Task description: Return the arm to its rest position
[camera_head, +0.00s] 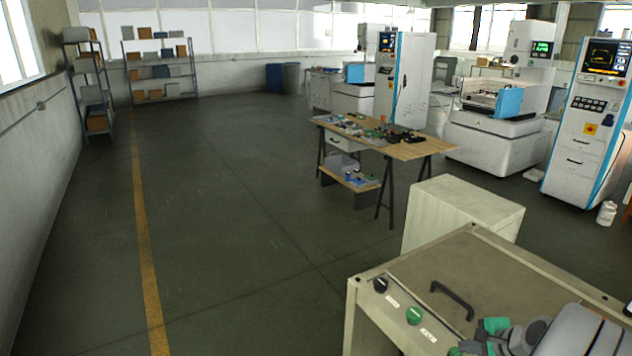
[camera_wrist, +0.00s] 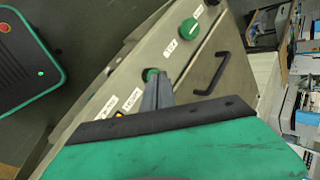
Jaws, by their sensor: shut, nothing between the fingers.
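My gripper (camera_wrist: 158,80) shows in the wrist view as narrow grey fingers, shut together with nothing between them. The fingers point at the sloping control panel of a beige cabinet (camera_wrist: 125,75). A green knob (camera_wrist: 150,73) shows right at the fingertips; I cannot tell whether they touch it. In the head view, part of my arm (camera_head: 570,332) reaches over the cabinet top at the bottom right. The fingertips cannot be made out there.
The cabinet (camera_head: 450,270) has a black handle (camera_head: 453,300), a black knob (camera_head: 380,285) and a green knob (camera_head: 414,315). A beige box (camera_head: 463,205) stands behind it. A cluttered wooden table (camera_head: 410,150) and machines (camera_head: 495,140) stand farther back. The floor at left is clear.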

